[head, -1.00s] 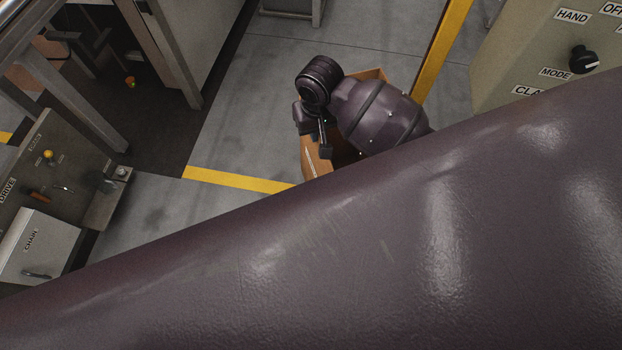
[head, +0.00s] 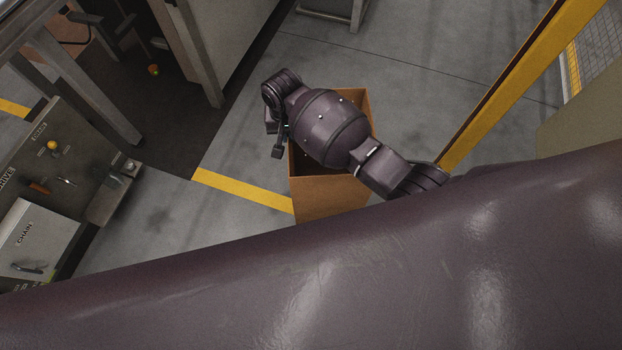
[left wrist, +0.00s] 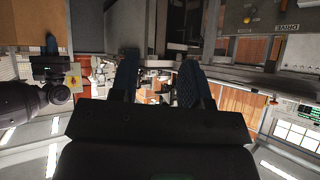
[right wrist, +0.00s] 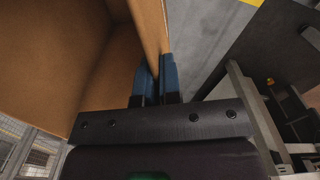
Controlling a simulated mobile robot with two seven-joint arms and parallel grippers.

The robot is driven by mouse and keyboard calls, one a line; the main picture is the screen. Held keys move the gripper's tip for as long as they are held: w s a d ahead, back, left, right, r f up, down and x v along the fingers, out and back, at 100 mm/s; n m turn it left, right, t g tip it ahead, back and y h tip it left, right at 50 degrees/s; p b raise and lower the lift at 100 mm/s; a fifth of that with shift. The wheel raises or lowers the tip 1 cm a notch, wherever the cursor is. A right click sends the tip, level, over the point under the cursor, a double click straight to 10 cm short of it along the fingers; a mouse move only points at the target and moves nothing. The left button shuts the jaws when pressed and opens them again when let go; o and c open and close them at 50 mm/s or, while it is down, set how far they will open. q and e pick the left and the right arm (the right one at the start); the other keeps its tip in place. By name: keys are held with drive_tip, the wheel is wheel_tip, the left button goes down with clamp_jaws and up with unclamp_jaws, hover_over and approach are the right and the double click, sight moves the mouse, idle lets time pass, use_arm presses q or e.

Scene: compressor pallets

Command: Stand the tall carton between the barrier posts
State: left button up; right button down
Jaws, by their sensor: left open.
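The tall brown carton (head: 330,195) is open at the top and stands roughly upright, partly hidden under my right wrist in the head view. My right gripper (head: 274,138) is at its left wall. In the right wrist view the blue fingers (right wrist: 157,78) are close together with the carton wall (right wrist: 152,30) between them. My left gripper (left wrist: 157,82) is open and empty in the left wrist view, away from the carton. A long yellow bar (head: 520,82) rises at right in the head view; I cannot tell whether it is a barrier post.
A yellow floor line (head: 243,190) runs up to the carton's left side. A control panel (head: 62,165) and grey box (head: 38,240) stand at left, a machine frame (head: 90,85) behind. Grey floor (head: 400,75) is clear beyond the carton. My arm covers the lower picture.

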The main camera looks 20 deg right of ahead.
drive_tip(key=f, duration=0.2)
drive_tip(key=f+b, duration=0.1)
drive_tip(key=f, duration=0.1)
drive_tip(key=f+b, duration=0.1)
drive_tip(key=f, duration=0.2)
drive_tip(key=shift+s, duration=0.25)
wheel_tip(320, 180, down, 12)
drive_tip(key=b, duration=0.5)
drive_tip(key=shift+w, duration=0.2)
use_arm(q)
drive_tip(key=shift+m+g, duration=0.3)
drive_tip(key=shift+m, duration=0.3)
drive_tip(key=f, duration=0.5)
drive_tip(key=shift+s+d+f, duration=0.2)
drive_tip(key=shift+f, duration=0.05)
use_arm(e)
drive_tip(key=c, duration=1.3)
unclamp_jaws()
use_arm(q)
drive_tip(key=p, duration=0.1)
drive_tip(key=r+p, duration=0.1)
drive_tip(key=p, duration=0.1)
drive_tip(key=r+n+p, duration=0.1)
drive_tip(key=shift+s+a+r+p, duration=0.25)
drive_tip(key=shift+s+p, duration=0.15)
use_arm(e)
wheel_tip(320, 180, up, 12)
drive_tip(key=shift+r, duration=0.15)
